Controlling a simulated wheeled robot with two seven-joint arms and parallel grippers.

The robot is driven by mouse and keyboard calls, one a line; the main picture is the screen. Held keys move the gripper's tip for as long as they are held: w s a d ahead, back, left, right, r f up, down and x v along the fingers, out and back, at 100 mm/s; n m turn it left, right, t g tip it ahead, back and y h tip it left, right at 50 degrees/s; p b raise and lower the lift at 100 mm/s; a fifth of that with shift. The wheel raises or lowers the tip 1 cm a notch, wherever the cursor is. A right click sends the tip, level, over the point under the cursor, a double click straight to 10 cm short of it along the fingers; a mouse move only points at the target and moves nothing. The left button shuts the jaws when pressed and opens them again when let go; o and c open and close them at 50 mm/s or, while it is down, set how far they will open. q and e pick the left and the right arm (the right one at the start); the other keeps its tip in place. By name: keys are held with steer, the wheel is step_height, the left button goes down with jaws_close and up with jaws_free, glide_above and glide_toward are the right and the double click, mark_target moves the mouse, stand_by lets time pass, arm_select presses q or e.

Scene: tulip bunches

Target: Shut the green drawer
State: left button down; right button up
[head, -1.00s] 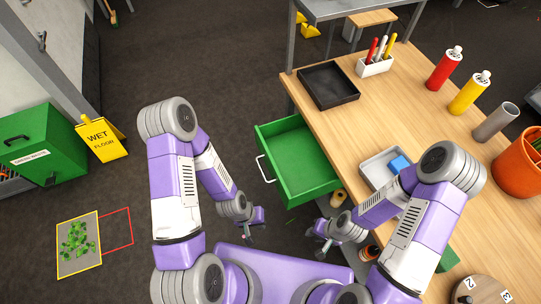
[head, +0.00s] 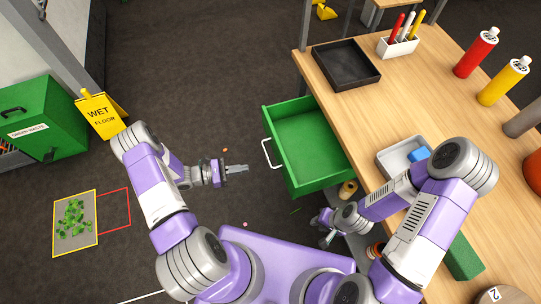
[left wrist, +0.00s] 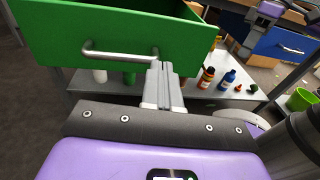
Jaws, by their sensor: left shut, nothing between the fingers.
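The green drawer (head: 305,145) is pulled well out from the wooden table's side in the head view, and its inside looks empty. Its silver bar handle (head: 268,152) faces left. My left gripper (head: 240,169) is shut and empty, left of the drawer front and pointing right at it. In the left wrist view the shut fingers (left wrist: 164,72) overlap the green front (left wrist: 70,35), close to the right end of the handle (left wrist: 120,54); contact cannot be told. My right gripper (head: 325,232) is low beside the table, below the drawer in the picture; its jaws are unclear.
Small bottles (left wrist: 228,80) stand on a shelf under the drawer.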

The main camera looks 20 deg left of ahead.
arm_select(q)
steer(key=w+a+n+t, duration=0.1)
steer(key=a+t, duration=0.1)
steer(key=a, duration=0.1)
steer(key=b, duration=0.2)
glide_toward(279, 150)
steer(key=x, duration=0.7)
steer(key=shift+w+a+f, duration=0.1)
steer(key=shift+a+f, duration=0.05)
steer(key=shift+f, duration=0.25)
